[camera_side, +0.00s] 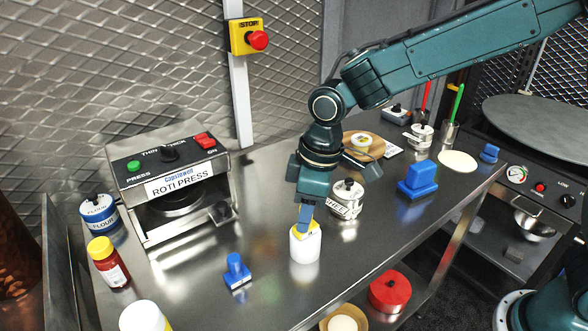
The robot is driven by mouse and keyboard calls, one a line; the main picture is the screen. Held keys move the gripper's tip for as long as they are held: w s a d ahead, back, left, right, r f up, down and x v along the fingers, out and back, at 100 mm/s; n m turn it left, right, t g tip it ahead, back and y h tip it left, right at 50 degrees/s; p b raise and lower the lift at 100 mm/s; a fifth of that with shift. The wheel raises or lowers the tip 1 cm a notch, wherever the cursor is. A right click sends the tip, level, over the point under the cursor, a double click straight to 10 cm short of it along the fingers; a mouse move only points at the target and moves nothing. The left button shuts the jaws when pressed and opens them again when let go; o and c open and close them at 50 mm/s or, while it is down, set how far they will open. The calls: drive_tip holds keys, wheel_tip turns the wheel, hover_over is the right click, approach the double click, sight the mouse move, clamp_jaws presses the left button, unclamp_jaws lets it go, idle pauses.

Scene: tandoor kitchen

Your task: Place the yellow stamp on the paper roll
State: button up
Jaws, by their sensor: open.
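The paper roll (305,249) is a white cylinder standing upright on the steel counter. The yellow stamp (313,227) shows as a small yellow piece on top of the roll. My gripper (337,197) is open above and to the right of the roll. One finger comes down right at the yellow stamp and hides part of it; I cannot tell whether they touch. The other finger is spread out to the right, above the counter.
A roti press (172,190) stands at the left. A small blue stamp (236,272) is left of the roll, and a larger blue one (418,182) is to the right. A labelled metal tin (346,201) stands close behind the roll. A red pot (389,292) is below the counter edge.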

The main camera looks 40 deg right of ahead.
sight(316, 226)
wheel_tip(316, 226, up, 12)
drive_tip(key=s+d, duration=0.1)
drive_tip(key=shift+d+f, duration=0.15)
drive_tip(key=shift+f, duration=0.05)
drive_tip(key=shift+s, duration=0.1)
idle(0.7)
drive_tip(key=s+d+r+m+t, duration=0.2)
drive_tip(key=s+d+r+m, duration=0.25)
drive_tip(key=s+d, duration=0.65)
drive_tip(key=s+d+f+m+t, duration=0.1)
drive_tip(key=s+d+f+m, duration=0.1)
drive_tip(key=s+d, duration=0.2)
drive_tip(key=s+d+f+m+t+h, duration=0.1)
drive_tip(key=s+d+f+m, duration=0.1)
drive_tip(key=s, duration=0.3)
drive_tip(key=shift+s+d, duration=0.2)
drive_tip(key=shift+d, duration=0.65)
drive_tip(key=shift+m, duration=0.25)
